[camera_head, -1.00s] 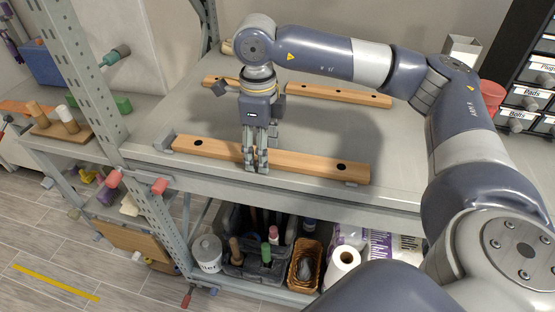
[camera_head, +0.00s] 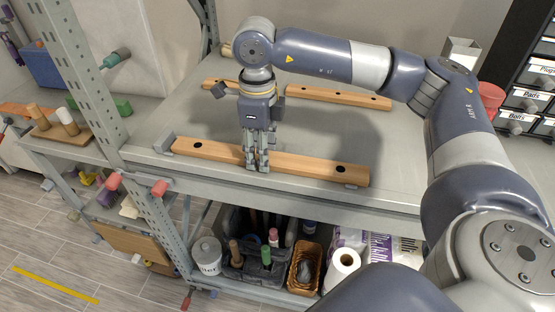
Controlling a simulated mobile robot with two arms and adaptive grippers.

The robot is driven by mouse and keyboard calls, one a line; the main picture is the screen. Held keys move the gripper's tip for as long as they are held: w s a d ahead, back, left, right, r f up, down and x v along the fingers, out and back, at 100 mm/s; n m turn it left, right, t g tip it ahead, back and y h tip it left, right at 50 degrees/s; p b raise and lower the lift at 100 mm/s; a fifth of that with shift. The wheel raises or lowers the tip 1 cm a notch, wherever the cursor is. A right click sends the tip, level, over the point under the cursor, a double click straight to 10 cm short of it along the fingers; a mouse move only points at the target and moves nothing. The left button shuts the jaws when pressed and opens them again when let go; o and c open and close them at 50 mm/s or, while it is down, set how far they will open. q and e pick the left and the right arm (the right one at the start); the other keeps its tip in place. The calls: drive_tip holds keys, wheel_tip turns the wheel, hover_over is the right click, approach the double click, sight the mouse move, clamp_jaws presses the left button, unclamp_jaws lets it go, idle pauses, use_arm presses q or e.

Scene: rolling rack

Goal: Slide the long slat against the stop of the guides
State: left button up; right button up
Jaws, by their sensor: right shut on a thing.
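The long slat (camera_head: 300,165) is a light wooden bar with a dark hole near each end. It lies along the front edge of the grey shelf top. My right gripper (camera_head: 257,166) points down and is shut on the slat left of its middle. The fingers hide a short stretch of the slat. A small grey guide bracket (camera_head: 163,144) is at the slat's left end, and another grey piece (camera_head: 352,185) shows under its right end. I cannot tell whether the slat touches the stop. My left gripper is not in view.
Two shorter wooden bars lie at the back, one on the right (camera_head: 338,96) and one on the left (camera_head: 214,84). A perforated rack post (camera_head: 88,75) rises at the left. The grey shelf top (camera_head: 345,130) between the bars is clear. Below stands a dark tool caddy (camera_head: 240,266).

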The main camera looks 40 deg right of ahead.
drive_tip(key=shift+w+a, duration=0.1)
drive_tip(key=shift+w+a, duration=0.45)
drive_tip(key=shift+w, duration=0.05)
idle(0.5)
drive_tip(key=o, duration=1.3)
wheel_tip(320, 180, up, 12)
